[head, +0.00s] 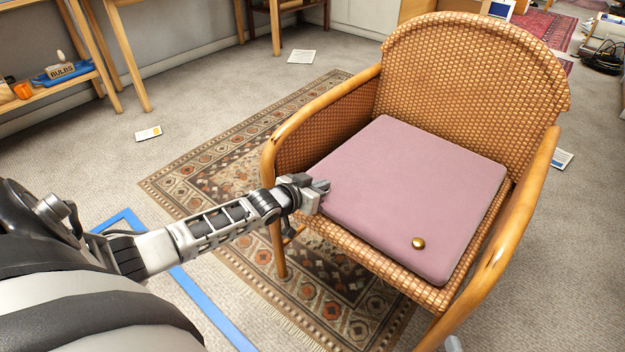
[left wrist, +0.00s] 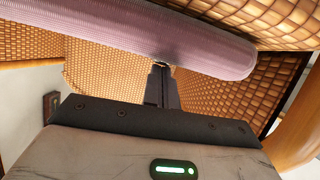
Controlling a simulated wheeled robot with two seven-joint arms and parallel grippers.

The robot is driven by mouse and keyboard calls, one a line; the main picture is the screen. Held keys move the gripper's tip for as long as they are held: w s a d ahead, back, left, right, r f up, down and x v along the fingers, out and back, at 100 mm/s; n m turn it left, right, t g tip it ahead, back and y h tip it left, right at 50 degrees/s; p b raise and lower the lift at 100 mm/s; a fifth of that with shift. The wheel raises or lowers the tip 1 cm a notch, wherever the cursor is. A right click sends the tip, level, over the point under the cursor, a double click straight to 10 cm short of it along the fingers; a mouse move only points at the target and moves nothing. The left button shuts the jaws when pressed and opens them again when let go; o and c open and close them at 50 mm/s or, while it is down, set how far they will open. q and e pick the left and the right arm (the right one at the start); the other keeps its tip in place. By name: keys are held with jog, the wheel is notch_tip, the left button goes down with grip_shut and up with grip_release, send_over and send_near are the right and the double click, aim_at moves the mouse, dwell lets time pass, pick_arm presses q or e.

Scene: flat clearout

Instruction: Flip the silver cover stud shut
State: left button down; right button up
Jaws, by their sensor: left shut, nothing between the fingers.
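A mauve seat cushion (head: 415,185) lies on the wicker armchair (head: 470,75). A round brass-coloured stud (head: 418,243) sits on top near the cushion's front right corner. I cannot make out a silver stud in the head view. My left gripper (head: 325,186) is shut and empty at the cushion's left front edge. In the left wrist view its closed fingertips (left wrist: 161,68) are at the underside of the cushion's rounded edge (left wrist: 190,42). A small dark spot shows there; I cannot tell what it is.
The chair's wooden arms rise on both sides of the cushion, the left one (head: 325,108) close behind my gripper. A patterned rug (head: 215,180) lies under the chair. Blue tape (head: 205,300) marks the floor. A shelf (head: 60,82) stands far left.

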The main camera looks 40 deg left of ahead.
pick_arm(q)
jog(key=r+p, duration=0.4)
jog(key=shift+s+a+r, duration=0.1)
jog(key=shift+s+r, duration=0.05)
jog(key=shift+s, duration=0.2)
jog(key=p+v, duration=0.3)
jog(key=v, duration=0.5)
jog(key=shift+s+r+p, duration=0.25)
jog(key=shift+r+p, duration=0.05)
jog(key=shift+p, duration=0.05)
pick_arm(e)
jog(key=d+g+h, duration=0.2)
jog(key=shift+s+d+m, duration=0.3)
jog(key=shift+s+d, duration=0.05)
jog(key=shift+d, duration=0.05)
pick_arm(q)
jog(key=shift+a, duration=0.15)
